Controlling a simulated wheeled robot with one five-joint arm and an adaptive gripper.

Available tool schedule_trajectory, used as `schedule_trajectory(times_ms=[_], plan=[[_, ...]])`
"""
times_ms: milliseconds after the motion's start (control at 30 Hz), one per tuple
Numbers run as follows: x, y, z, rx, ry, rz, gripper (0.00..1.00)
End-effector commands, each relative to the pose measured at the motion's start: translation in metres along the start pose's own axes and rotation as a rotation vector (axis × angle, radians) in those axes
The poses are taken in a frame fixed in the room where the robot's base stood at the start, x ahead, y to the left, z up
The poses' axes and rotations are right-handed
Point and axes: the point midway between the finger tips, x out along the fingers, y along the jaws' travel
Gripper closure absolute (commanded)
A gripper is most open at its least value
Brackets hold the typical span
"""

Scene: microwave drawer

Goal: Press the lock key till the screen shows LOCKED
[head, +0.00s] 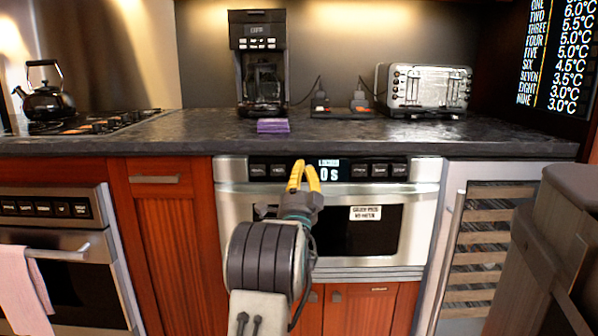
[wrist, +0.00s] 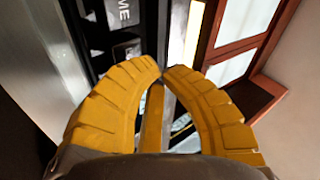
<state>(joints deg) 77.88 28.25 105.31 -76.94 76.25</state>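The microwave drawer (head: 408,228) is a steel unit under the counter with a black control strip along its top. Its screen (head: 329,174) reads "0 s", with a small lit label above that is too small to read surely. Dark keys (head: 380,170) stand right of the screen and more stand left; I cannot tell which is the lock key. My gripper (head: 304,166) is in front of the strip, just left of the screen. Its yellow fingers are empty, with tips together in the wrist view (wrist: 162,70). There a key ending in "ME" (wrist: 124,14) shows; contact with any key is unclear.
The dark counter (head: 350,135) above holds a coffee maker (head: 262,65), a purple sponge (head: 273,126) and a toaster (head: 428,88). An oven (head: 60,240) stands left, a wine cooler (head: 480,250) right. A brown piece of furniture (head: 540,260) is close at right.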

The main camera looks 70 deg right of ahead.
Motion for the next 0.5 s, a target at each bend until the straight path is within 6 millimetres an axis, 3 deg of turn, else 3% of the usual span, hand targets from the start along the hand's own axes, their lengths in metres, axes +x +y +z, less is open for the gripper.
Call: schedule_trajectory(times_ms=[500], plan=[[-0.0092,-0.0099,-0.0039,0.0,0.002,-0.001,1.0]])
